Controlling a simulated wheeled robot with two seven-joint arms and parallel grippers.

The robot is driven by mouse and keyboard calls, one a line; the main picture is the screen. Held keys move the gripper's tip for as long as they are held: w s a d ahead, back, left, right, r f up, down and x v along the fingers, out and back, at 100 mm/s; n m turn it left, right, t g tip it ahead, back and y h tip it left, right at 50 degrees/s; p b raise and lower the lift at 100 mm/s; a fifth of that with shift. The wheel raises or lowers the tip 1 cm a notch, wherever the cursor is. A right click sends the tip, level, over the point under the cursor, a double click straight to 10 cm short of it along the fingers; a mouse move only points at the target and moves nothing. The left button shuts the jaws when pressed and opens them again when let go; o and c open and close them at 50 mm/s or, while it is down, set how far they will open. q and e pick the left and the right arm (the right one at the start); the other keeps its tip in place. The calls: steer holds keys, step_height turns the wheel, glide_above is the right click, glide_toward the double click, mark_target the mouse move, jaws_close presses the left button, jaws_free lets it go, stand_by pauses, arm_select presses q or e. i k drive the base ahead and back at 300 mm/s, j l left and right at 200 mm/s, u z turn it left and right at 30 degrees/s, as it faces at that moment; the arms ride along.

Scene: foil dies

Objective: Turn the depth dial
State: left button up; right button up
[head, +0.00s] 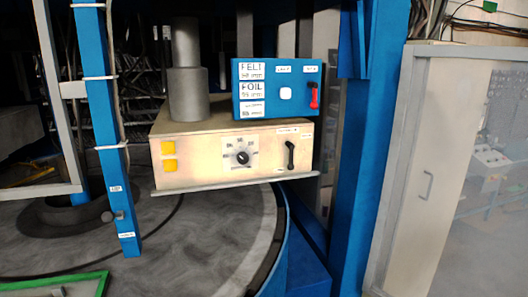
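The depth dial is most likely the round dark knob (242,157) on a pale scale plate, in the front face of a cream-coloured box (205,176) in the head view. Small markings ring the knob, but its label and setting are too small to read. A black lever (290,154) sits on the same face to the right of the knob. Neither of my grippers shows in the head view.
A blue box (277,104) with FELT and FOIL labels, a white button and a red lever (314,96) stands on the cream box. A grey cylinder (188,80) stands beside it. Blue posts (104,110) flank the box left and right. A green-edged frame (95,283) is at lower left.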

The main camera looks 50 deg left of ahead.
mark_target(242, 157)
steer(key=i+u, duration=0.4)
steer(key=i+l+u, duration=0.1)
steer(key=i+u, duration=0.3)
steer(key=i+l+u, duration=0.4)
steer(key=i, duration=0.15)
steer(key=i+u, duration=0.1)
steer(key=u, duration=0.35)
steer(key=i+u, duration=0.15)
steer(key=u, duration=0.25)
steer(key=i+u, duration=0.1)
steer(key=u, duration=0.35)
steer(key=i+u, duration=0.15)
steer(key=u, duration=0.25)
